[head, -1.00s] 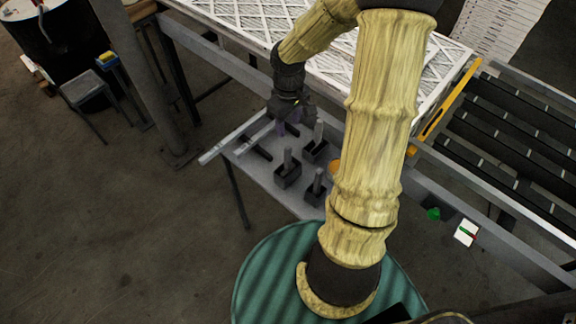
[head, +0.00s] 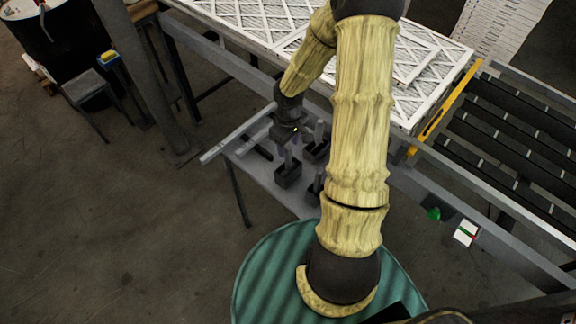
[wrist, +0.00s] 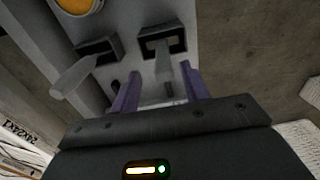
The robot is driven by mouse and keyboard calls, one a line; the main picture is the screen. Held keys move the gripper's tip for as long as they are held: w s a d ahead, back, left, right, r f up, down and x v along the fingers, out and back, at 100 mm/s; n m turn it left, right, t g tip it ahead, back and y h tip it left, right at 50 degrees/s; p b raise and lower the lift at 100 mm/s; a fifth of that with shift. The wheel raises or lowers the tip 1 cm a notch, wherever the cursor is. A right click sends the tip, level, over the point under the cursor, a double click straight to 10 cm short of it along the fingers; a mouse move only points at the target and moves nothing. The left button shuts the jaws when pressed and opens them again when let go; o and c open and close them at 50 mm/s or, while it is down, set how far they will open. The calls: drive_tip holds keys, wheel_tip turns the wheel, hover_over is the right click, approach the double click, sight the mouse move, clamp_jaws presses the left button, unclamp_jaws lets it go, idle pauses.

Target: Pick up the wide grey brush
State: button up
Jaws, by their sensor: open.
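Grey upright handles stand in dark box holders on a small grey shelf (head: 262,178). The wide grey brush is probably the one whose handle (wrist: 163,68) rises from a dark holder (wrist: 163,40) between my fingers in the wrist view; its lower end is hidden in the holder. My gripper (wrist: 158,85) is open, its two purple fingers on either side of this handle with gaps showing. In the head view, my gripper (head: 287,147) is low over the shelf, by the front holder (head: 288,176).
A second grey handle (wrist: 72,76) leans from a neighbouring holder (wrist: 98,50) in the wrist view. A yellow round thing (wrist: 80,5) is at its top edge. Another holder (head: 317,151) stands behind right. White filters (head: 255,22) lie on the table behind; a roller conveyor (head: 510,125) is right.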

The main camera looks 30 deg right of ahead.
sight(288, 155)
drive_tip(key=f, duration=0.4)
drive_tip(key=shift+s+a, duration=0.25)
drive_tip(key=shift+s+d+f, duration=0.1)
drive_tip(key=shift+f, duration=0.25)
drive_tip(key=shift+c, duration=0.4)
clamp_jaws()
